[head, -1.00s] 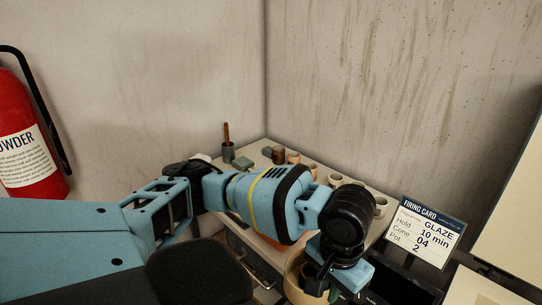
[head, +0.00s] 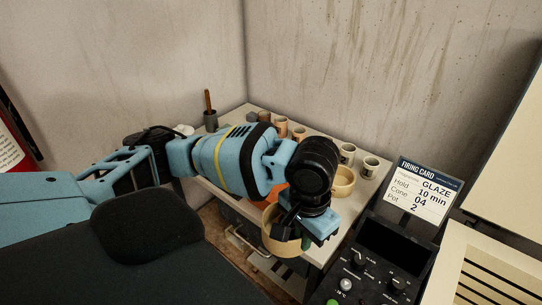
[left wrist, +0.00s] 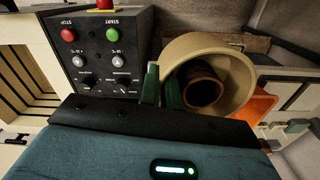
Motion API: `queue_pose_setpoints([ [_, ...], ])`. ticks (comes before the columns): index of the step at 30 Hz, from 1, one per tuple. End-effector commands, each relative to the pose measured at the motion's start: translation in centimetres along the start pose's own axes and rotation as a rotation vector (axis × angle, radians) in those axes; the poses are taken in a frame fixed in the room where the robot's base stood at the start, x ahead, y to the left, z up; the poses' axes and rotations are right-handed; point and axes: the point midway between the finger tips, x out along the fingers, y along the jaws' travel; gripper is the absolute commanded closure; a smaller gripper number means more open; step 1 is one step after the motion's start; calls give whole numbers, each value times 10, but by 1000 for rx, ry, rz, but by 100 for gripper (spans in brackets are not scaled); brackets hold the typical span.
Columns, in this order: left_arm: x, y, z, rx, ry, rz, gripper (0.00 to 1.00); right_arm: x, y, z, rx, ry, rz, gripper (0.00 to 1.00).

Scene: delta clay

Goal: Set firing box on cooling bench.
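The firing box is a tan round tub (head: 281,243), seen below my left wrist in the head view. In the left wrist view the tub (left wrist: 242,75) lies open toward the camera with a dark brown pot (left wrist: 203,92) inside. My left gripper (head: 300,238) is at its rim. In the left wrist view the green fingertips (left wrist: 162,90) sit either side of the wall, closed on it. The likely cooling bench (head: 312,134) is the pale table in the corner. The tub overlaps its front part in the picture; whether it touches is hidden. My right gripper is not in view.
Several cups (head: 347,153) and a tan bowl (head: 343,182) stand on the table. A holder with a brown stick (head: 210,118) is at its far left. An orange thing (head: 237,198) is partly behind my arm. A black control box (head: 375,262) and firing card (head: 420,192) stand right.

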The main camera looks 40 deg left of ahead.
Motion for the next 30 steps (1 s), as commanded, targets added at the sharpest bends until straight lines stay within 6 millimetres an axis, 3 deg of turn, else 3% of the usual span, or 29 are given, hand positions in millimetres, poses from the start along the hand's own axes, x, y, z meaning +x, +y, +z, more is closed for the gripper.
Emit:
queue_pose_setpoints([
  [30, 41, 30, -46, 1506, 13, -8, 100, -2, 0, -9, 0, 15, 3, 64],
])
